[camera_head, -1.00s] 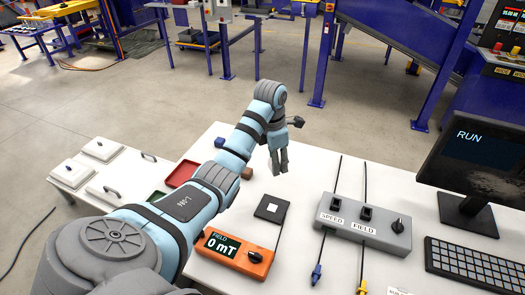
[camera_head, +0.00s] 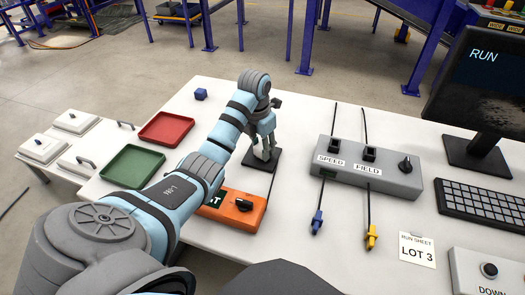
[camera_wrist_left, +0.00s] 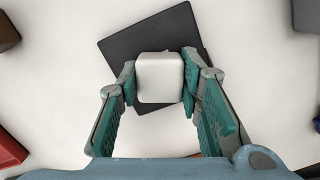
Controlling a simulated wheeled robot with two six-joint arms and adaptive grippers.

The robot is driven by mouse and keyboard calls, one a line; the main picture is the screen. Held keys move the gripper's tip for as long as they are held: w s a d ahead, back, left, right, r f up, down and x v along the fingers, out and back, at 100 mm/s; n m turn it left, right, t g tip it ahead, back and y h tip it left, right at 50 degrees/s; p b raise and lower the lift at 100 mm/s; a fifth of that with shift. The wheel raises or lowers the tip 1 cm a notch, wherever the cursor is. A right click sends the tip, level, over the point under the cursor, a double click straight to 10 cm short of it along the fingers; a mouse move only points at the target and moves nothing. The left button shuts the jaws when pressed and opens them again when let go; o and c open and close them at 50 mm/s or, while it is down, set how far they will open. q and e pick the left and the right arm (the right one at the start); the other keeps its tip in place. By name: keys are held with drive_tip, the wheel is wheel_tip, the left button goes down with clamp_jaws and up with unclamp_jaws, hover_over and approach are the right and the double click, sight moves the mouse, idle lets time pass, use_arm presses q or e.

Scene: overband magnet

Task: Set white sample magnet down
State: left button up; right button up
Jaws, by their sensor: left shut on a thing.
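The white sample magnet (camera_wrist_left: 160,77) is a pale block with rounded edges, between the fingers of my left gripper (camera_wrist_left: 158,84) in the left wrist view. The gripper is shut on it. Behind it lies a dark square plate (camera_wrist_left: 122,46), turned at an angle on the white table. In the head view my left gripper (camera_head: 264,158) points down over this dark plate (camera_head: 277,164), and its fingers hide most of the magnet. I cannot tell whether the magnet touches the plate. My right gripper is not in view.
The orange field meter (camera_head: 238,212) is just in front of the plate. A grey speed and field box (camera_head: 370,178) stands to the right.

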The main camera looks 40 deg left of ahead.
sight(261, 146)
use_arm(q)
drive_tip(key=shift+f, duration=0.3)
drive_tip(key=o, duration=1.2)
wheel_tip(261, 146, up, 4)
drive_tip(key=shift+s+f+p, duration=0.1)
drive_tip(key=shift+p, duration=0.9)
drive_tip(key=r+p, duration=0.2)
drive_tip(key=p, duration=0.1)
drive_tip(key=r+p, duration=0.3)
drive_tip(key=s+r+p, duration=0.1)
drive_tip(key=r+p, duration=0.2)
drive_tip(key=shift+r, duration=0.25)
